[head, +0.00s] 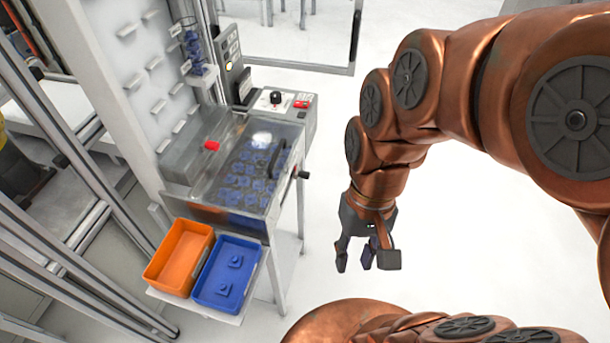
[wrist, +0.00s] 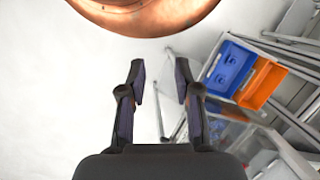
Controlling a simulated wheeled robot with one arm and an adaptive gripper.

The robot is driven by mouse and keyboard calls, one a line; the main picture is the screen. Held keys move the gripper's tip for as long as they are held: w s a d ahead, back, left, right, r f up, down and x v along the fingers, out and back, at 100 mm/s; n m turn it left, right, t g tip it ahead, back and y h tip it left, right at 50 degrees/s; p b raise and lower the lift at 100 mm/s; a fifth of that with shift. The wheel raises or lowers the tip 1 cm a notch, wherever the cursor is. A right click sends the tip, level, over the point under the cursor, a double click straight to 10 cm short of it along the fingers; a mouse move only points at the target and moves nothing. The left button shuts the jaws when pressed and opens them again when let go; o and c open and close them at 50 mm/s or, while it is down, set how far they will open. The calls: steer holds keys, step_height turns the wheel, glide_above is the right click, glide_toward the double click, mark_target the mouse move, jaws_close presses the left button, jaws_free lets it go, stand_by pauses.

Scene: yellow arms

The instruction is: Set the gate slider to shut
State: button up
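The machine (head: 200,195) stands left of centre in the head view, with a clear-covered bin of blue parts. A red handle (head: 211,145) sits at the bin's upper left, and a black knob on a short rod (head: 303,174) sticks out on its right side. I cannot tell which of these is the gate slider, or its setting. My gripper (head: 367,262) hangs to the right of the machine, apart from it, fingers down. In the wrist view my gripper (wrist: 159,76) is open, with nothing between its fingers.
An orange bin (head: 180,258) and a blue bin (head: 227,275) holding blue parts sit on a low shelf. A control box with a black dial (head: 276,97) and red switches (head: 301,104) is behind. Metal frame posts (head: 75,160) stand left.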

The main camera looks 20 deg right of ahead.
steer(key=shift+o, duration=1.3)
steer(key=w+a+f+m+g+y+b, duration=0.1)
steer(key=w+a+f+m+y+b, duration=0.4)
steer(key=w+a+f+b, duration=0.2)
steer(key=shift+w+a+f+m+y, duration=0.15)
steer(key=shift+w+f+m+y, duration=0.2)
steer(key=shift+w, duration=0.5)
steer(key=w+f+m+t+y+b, duration=0.1)
steer(key=w+f+m+y+b, duration=0.45)
steer(key=w, duration=0.45)
steer(key=m+t+y+b, duration=0.3)
steer(key=m+t+b, duration=0.75)
steer(key=m, duration=0.45)
glide_toward(309, 176)
steer(key=shift+t, duration=0.45)
steer(key=shift+f+x, duration=0.15)
steer(key=shift+x, duration=1.75)
steer(key=shift+f+x, duration=0.2)
steer(key=shift+x, duration=1.75)
steer(key=shift+f+x, duration=0.15)
steer(key=shift+x, duration=1.75)
steer(key=shift+w, duration=0.1)
jaws_close()
